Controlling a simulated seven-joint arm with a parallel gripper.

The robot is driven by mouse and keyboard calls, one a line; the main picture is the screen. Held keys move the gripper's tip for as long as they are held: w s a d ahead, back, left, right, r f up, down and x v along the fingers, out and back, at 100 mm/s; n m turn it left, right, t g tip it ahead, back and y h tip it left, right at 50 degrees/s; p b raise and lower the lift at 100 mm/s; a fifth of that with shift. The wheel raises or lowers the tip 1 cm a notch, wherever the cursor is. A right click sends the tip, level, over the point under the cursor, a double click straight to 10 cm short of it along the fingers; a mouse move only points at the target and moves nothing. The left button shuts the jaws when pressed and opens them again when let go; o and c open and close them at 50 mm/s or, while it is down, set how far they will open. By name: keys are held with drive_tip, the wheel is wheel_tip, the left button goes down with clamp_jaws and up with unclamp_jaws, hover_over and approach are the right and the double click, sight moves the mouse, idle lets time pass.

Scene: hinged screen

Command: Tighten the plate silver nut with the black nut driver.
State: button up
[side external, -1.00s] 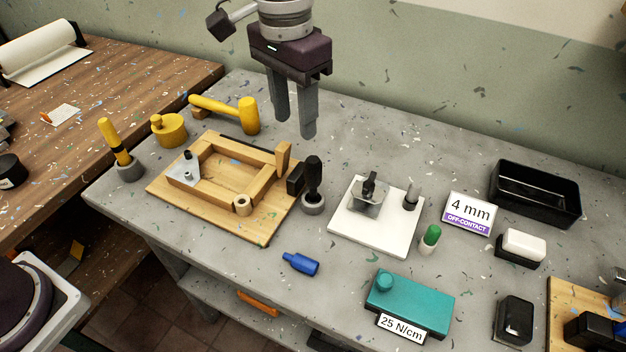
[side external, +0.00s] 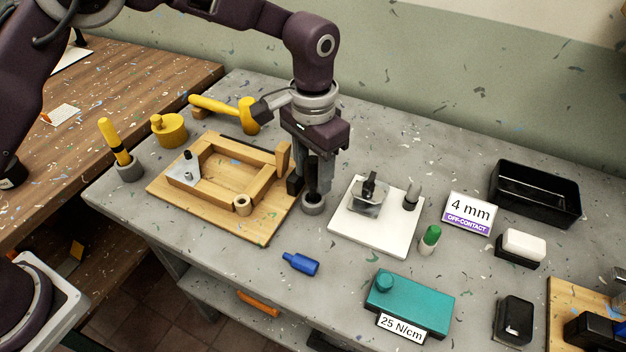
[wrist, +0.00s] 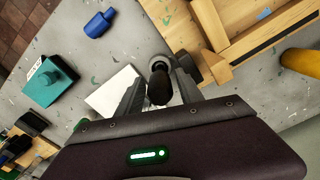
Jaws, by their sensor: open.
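The black nut driver (side external: 311,174) stands upright in a round grey holder (side external: 313,204) on the bench. My gripper (side external: 312,186) is open and lowered around its handle. In the wrist view the driver's dark handle (wrist: 160,88) lies between the two fingers; I cannot tell whether either finger touches it. A light metal plate (side external: 181,172) sits at the left corner of the wooden frame, with a dark upright post and a small silver nut (side external: 188,176) on it. The nut's details are too small to make out.
A wooden frame on a board (side external: 262,228) lies just left of the driver, with a black block close by. A white base with a clamp (side external: 375,236) stands right. A blue bottle (side external: 301,264) and teal box (side external: 408,302) are in front. Bench between them is clear.

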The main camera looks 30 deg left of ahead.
sight(313, 159)
clamp_jaws()
drive_tip(key=shift+r, duration=2.35)
drive_tip(key=shift+r, duration=0.15)
wheel_tip(313, 159, up, 11)
drive_tip(key=s+a+n, duration=0.2)
drive_tip(key=s+a, duration=0.2)
drive_tip(key=a, duration=0.8)
drive_tip(key=s+a+n, duration=0.3)
drive_tip(key=s+a, duration=0.1)
drive_tip(key=a, duration=0.8)
drive_tip(key=f, duration=0.5)
drive_tip(key=shift+w+d, duration=0.15)
drive_tip(key=shift+w, duration=0.05)
